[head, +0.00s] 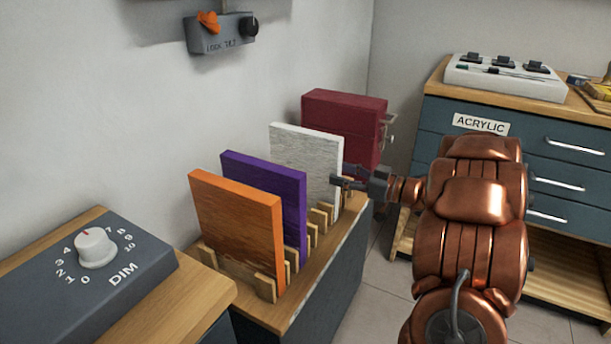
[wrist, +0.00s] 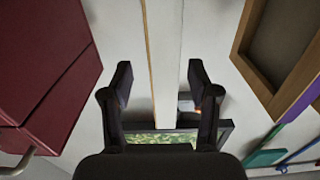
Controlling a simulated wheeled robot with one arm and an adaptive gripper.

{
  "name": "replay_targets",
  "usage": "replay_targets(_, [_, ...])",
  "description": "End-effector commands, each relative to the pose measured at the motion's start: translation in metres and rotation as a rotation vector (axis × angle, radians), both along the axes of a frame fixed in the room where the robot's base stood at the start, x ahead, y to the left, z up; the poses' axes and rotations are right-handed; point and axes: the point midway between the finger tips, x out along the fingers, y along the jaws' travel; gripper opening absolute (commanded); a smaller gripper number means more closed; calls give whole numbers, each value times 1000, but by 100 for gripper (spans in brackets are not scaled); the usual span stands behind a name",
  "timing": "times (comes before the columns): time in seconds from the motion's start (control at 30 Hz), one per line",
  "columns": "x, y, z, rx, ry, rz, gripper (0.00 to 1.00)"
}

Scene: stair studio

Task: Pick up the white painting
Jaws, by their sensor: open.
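The white painting (head: 305,160) stands upright in a wooden slotted rack (head: 265,285) in the head view, behind the purple and orange paintings. My gripper (head: 340,181) is at its right edge, at about mid-height. In the wrist view a pale upright strip, which looks like the white painting's edge (wrist: 166,50), runs between the two dark fingers of my gripper (wrist: 160,80). The fingers are open, with a gap on each side of the strip. The painting's lower part is hidden by the rack and the purple painting.
The purple painting (head: 265,190) and orange painting (head: 237,230) stand in front in the rack. A dark red box (head: 343,115) stands just behind the white painting and shows at left in the wrist view (wrist: 45,65). The ACRYLIC drawer cabinet (head: 565,175) is at right.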

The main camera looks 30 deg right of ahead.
Motion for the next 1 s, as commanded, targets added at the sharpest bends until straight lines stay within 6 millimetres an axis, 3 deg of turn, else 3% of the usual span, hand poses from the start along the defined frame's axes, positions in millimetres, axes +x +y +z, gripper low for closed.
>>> replay_targets(0.3, [27,21,-3,0,-1,-1,60])
replay_targets(0.67, [31,23,-2,0,0,-3,60])
replay_targets(1.0, [31,22,-2,0,0,-4,25])
